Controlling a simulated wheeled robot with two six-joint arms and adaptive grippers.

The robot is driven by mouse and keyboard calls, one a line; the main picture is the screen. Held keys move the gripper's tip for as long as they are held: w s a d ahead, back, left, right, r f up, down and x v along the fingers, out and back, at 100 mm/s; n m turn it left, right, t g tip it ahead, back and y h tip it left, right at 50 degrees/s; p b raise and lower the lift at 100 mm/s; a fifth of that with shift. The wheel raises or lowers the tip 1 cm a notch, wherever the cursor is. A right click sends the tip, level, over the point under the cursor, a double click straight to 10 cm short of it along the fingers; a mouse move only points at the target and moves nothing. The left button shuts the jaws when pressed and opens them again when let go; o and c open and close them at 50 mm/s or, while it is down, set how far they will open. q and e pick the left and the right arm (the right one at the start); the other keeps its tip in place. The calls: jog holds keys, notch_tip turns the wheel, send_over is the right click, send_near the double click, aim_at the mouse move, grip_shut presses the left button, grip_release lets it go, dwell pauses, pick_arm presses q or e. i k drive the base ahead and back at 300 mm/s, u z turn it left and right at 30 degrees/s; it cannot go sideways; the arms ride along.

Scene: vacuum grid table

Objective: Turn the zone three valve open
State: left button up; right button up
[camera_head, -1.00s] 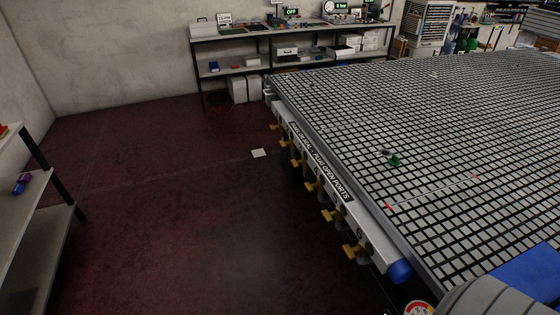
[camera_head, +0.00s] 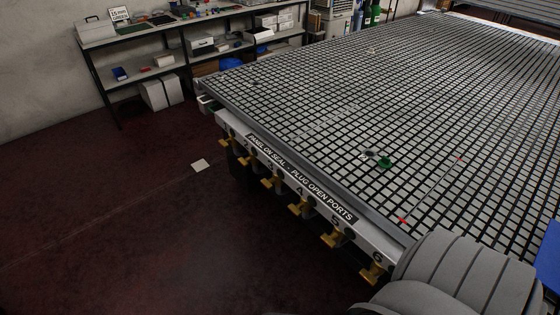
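Several brass valves line the side rail of the grid table (camera_head: 358,238). The digit by the nearest valve (camera_head: 373,272) looks like a 6; the digits by the farther valves are too small to read surely. Counting from the far end, the third valve (camera_head: 270,182) is likely zone three. Its handle is small, and I cannot tell whether it is open or shut. Neither gripper is in view. A grey rounded part of my own body fills the lower right corner, and nothing of mine touches the valves.
A shelf bench (camera_head: 150,72) stands at the back left. A green piece (camera_head: 385,162) and a red-ended line lie on the grid. A blue object (camera_head: 548,262) is at the right edge.

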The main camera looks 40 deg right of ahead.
aim_at(267, 184)
jog(key=z, duration=0.7)
jog(key=i, duration=0.8)
jog(key=z, duration=0.8)
